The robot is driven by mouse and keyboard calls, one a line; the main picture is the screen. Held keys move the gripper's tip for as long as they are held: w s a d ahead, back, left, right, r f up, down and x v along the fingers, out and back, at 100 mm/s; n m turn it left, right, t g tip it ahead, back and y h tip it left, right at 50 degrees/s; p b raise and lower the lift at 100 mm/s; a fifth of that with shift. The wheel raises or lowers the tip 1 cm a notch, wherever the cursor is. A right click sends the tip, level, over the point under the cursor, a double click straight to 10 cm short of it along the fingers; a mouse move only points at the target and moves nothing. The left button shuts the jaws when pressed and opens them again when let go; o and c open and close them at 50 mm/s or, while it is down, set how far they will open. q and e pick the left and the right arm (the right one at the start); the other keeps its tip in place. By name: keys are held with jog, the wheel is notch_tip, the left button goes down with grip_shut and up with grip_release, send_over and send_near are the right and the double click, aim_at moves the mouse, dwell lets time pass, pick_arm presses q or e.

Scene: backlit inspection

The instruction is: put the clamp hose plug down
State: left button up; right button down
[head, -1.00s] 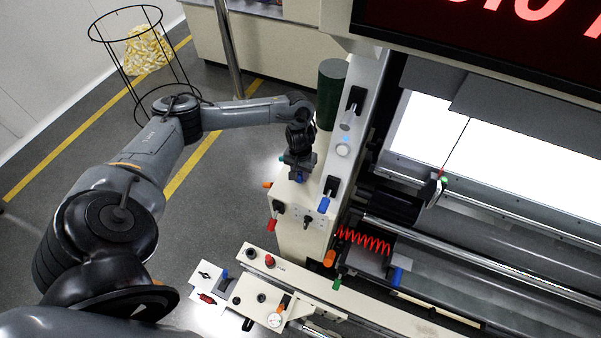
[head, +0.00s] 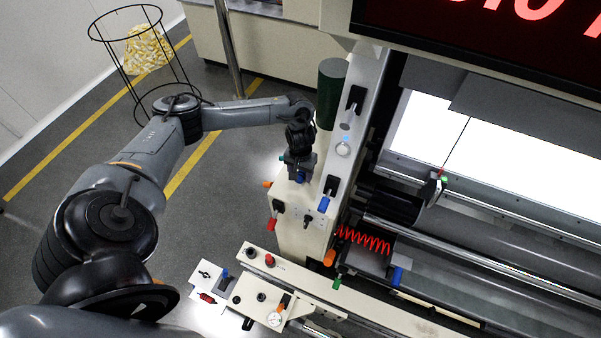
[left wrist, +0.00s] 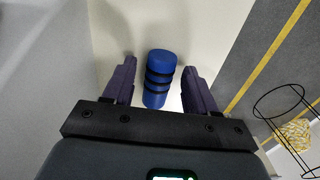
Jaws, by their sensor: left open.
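A blue plug with black bands (left wrist: 159,78) is on the cream surface in the left wrist view. It sits between the two fingers of my left gripper (left wrist: 158,88), with a gap on each side. My left gripper is open and holds nothing. In the head view the gripper (head: 299,175) is low over the cream cabinet top, and a bit of the blue plug (head: 300,178) shows at its tip. The plug's lower end is hidden behind the gripper body in the left wrist view. My right gripper is not in view.
A dark green cylinder (head: 331,92) stands just behind my gripper. A slanted panel with a black handle (head: 355,98) rises to its right. Blue, red and orange-ended fittings, including a red one (head: 272,224), stick out of the cabinet. A red coiled hose (head: 363,240) lies right of it.

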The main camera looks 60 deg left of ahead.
aim_at(301, 174)
pick_arm(q)
notch_tip(301, 174, up, 7)
jog(key=shift+f+p, duration=0.1)
jog(key=shift+p, duration=0.3)
jog(key=shift+r+p, duration=1.4)
jog(key=shift+r, duration=1.25)
jog(key=shift+s+f, duration=0.1)
